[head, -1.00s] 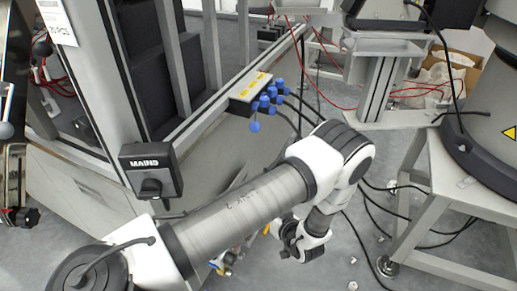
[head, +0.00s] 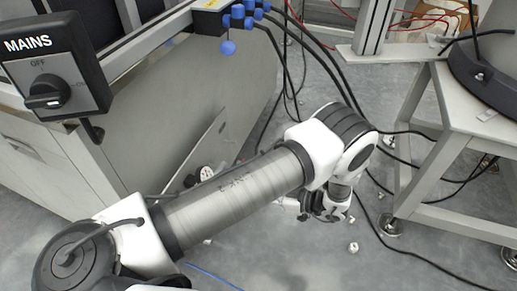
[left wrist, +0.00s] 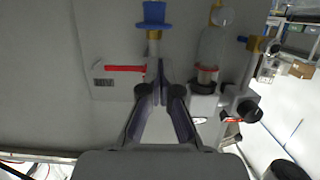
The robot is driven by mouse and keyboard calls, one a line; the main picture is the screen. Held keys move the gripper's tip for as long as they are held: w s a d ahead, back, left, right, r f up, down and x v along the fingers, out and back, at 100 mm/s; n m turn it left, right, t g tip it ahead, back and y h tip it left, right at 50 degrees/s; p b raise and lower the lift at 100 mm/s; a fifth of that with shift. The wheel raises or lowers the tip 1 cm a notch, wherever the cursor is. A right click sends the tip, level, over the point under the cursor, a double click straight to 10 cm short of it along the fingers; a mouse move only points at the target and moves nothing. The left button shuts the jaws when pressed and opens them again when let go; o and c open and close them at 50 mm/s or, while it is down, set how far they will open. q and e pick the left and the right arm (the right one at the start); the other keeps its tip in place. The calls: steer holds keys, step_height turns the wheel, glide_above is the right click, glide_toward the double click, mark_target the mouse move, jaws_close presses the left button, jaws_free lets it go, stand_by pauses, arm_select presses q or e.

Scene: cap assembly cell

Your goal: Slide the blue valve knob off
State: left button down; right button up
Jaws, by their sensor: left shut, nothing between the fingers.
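A blue valve knob (left wrist: 153,14) with a wide rim sits on a brass stem at the top of the left wrist view. My left gripper (left wrist: 160,80) is shut and empty, its fingertips pointing toward the stem below the knob. I cannot tell how far the tips are from the stem. In the head view the left gripper (head: 328,208) hangs low over the floor, mostly behind my arm, and its fingertips are hard to make out. The valve is not clearly visible there. My right gripper is in neither view.
A clear-bodied fitting (left wrist: 212,50) and a second brass valve (left wrist: 252,45) with a small blue end stand right of the knob. A red bar (left wrist: 125,69) lies left of the stem. The MAINS switch box (head: 52,70), blue fittings (head: 240,15) and black cables surround my arm.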

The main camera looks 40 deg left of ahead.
arm_select(q)
steer(key=b+x, duration=0.2)
steer(key=x, duration=0.5)
steer(key=shift+a+b, duration=0.3)
steer(key=shift+b, duration=0.05)
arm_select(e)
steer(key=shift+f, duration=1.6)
arm_select(q)
steer(key=shift+f, duration=0.1)
steer(key=shift+f, duration=1.3)
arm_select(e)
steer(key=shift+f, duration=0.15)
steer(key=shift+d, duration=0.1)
